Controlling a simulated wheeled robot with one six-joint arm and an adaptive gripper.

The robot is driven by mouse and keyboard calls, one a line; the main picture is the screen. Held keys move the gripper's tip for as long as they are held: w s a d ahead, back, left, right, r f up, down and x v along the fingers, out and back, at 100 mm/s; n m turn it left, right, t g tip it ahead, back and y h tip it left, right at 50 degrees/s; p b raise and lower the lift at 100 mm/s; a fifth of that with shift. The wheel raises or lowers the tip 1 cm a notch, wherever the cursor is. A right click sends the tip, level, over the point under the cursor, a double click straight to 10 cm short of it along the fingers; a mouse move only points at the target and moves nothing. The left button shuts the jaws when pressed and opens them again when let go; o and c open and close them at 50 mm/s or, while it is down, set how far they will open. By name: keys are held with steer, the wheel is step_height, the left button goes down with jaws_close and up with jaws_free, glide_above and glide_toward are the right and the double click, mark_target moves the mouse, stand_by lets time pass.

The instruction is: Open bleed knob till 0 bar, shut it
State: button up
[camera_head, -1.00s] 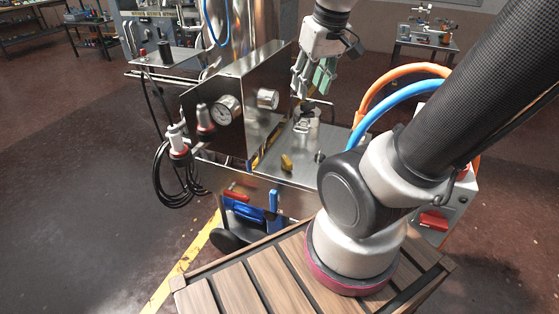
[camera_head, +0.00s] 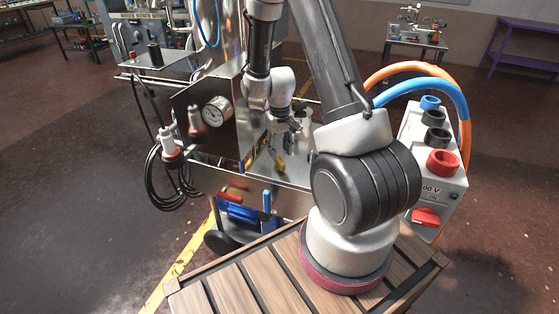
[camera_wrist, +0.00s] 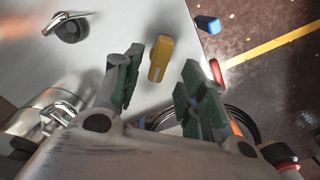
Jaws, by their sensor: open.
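A yellow knob (camera_head: 281,166) stands on the steel top of the machine; in the wrist view the yellow knob (camera_wrist: 160,58) lies between my fingertips, with gaps on both sides. My gripper (camera_wrist: 160,80) is open and empty, its green-padded fingers pointing toward the steel top. A dark round knob with a metal lever (camera_wrist: 72,28) is at the upper left of the wrist view. I cannot tell by label which one is the bleed knob. A round gauge (camera_head: 216,110) faces the head camera; its needle is too small to read.
A grey control box (camera_head: 436,165) with a red switch and orange and blue hoses stands at right. A coiled black cable (camera_head: 170,180) hangs at the machine's left. The steel panel beside the gauge rises close to my arm. A blue part (camera_wrist: 208,24) lies beyond the top's edge.

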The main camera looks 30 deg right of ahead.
mark_target(279, 160)
step_height(279, 160, down, 6)
steer(key=shift+r, duration=0.25)
jaws_close()
